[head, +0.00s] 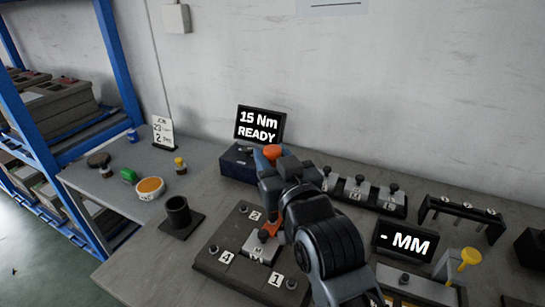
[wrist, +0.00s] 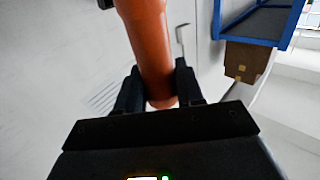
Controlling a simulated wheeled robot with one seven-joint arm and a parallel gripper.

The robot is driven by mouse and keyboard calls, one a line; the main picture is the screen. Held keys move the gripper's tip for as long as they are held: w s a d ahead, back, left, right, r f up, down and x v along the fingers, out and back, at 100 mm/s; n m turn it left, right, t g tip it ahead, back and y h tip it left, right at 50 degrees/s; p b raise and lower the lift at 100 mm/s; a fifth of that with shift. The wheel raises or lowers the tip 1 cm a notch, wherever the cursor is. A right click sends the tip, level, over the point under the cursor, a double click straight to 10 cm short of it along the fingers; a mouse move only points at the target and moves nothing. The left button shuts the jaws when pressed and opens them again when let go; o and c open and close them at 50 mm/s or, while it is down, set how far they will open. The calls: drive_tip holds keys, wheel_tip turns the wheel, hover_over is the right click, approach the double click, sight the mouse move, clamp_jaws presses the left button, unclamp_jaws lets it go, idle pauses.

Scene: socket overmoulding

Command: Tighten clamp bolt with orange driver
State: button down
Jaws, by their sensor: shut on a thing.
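My gripper (wrist: 158,88) is shut on the orange driver (wrist: 148,40), whose body stands between the two dark fingers in the wrist view. In the head view an orange top (head: 273,151) shows above my gripper, and an orange part (head: 272,229) shows below it, over the clamp plate. The dark clamp plate (head: 232,270) carries a light centre block (head: 257,249) marked M and tags 2, 4 and 1. Dark bolts show near tag 2 (head: 243,209), tag 4 (head: 213,249) and tag 1 (head: 291,284). My arm hides the plate's right side. Whether the driver touches a bolt cannot be told.
A screen (head: 259,125) reads "15 Nm READY"; another (head: 405,241) reads "- MM". A black cup (head: 178,212) stands left of the plate. Racks (head: 362,191) (head: 462,212) stand at the back right, a yellow-handled tool (head: 465,262) at the right. Some bench is free at left.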

drive_tip(key=shift+f+b, duration=0.6)
drive_tip(key=shift+f, duration=0.45)
idle(1.9)
drive_tip(key=shift+r, duration=0.1)
